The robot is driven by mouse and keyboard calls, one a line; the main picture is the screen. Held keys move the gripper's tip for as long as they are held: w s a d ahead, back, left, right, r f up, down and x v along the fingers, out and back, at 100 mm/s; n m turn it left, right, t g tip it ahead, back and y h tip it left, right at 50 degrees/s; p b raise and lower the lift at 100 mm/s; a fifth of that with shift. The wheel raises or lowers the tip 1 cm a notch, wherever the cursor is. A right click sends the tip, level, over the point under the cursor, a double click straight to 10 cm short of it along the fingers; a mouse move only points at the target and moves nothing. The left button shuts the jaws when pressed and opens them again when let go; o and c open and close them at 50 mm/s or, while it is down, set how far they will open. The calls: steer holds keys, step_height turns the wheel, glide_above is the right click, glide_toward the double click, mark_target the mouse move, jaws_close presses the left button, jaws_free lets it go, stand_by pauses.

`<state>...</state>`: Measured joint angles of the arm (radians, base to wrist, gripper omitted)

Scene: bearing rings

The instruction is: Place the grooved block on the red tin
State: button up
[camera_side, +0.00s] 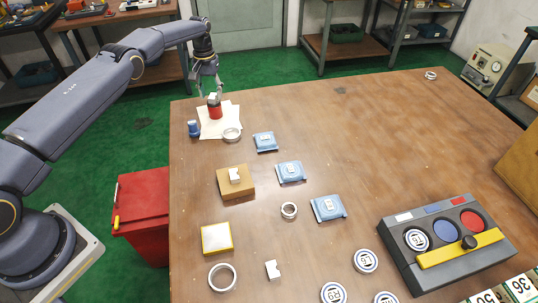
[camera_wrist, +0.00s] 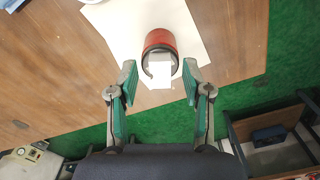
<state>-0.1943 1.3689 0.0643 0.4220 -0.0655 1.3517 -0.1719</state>
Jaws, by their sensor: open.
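The red tin (camera_side: 215,112) stands on a white sheet at the table's far left corner. A small white block (camera_side: 212,98), likely the grooved block, appears to rest on the tin's top; its groove cannot be made out. In the wrist view the block (camera_wrist: 159,70) overlaps the near part of the dark rim of the red tin (camera_wrist: 160,39). My gripper (camera_side: 208,90) is just above the tin, pointing down. In the wrist view my gripper (camera_wrist: 160,77) is open, with its green-padded fingers on either side of the block and visible gaps between.
A blue jar (camera_side: 194,129) and a metal ring (camera_side: 232,135) stand close to the tin. Several blue packets lie nearby. The table's far right is mostly clear.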

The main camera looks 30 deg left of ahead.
step_height(320, 180, up, 10)
step_height(320, 180, up, 12)
steer(key=r+m+t, duration=0.1)
steer(key=t, duration=0.1)
glide_above(213, 98)
steer(key=s+d, duration=0.3)
steer(key=s, duration=0.2)
steer(key=s+d+r+m+t, duration=0.1)
steer(key=s+d+r, duration=0.3)
steer(key=s+r, duration=0.55)
steer(key=s+d+f+m+t, duration=0.1)
steer(key=s+f, duration=0.1)
steer(key=s, duration=0.6)
steer(key=s+d+f, duration=0.2)
steer(key=s, duration=0.7)
steer(key=s+d+f+m+t, duration=0.1)
steer(key=s+d+f, duration=0.1)
steer(key=s, duration=0.7)
steer(key=shift+f+m+t, duration=0.3)
steer(key=shift+f, duration=0.2)
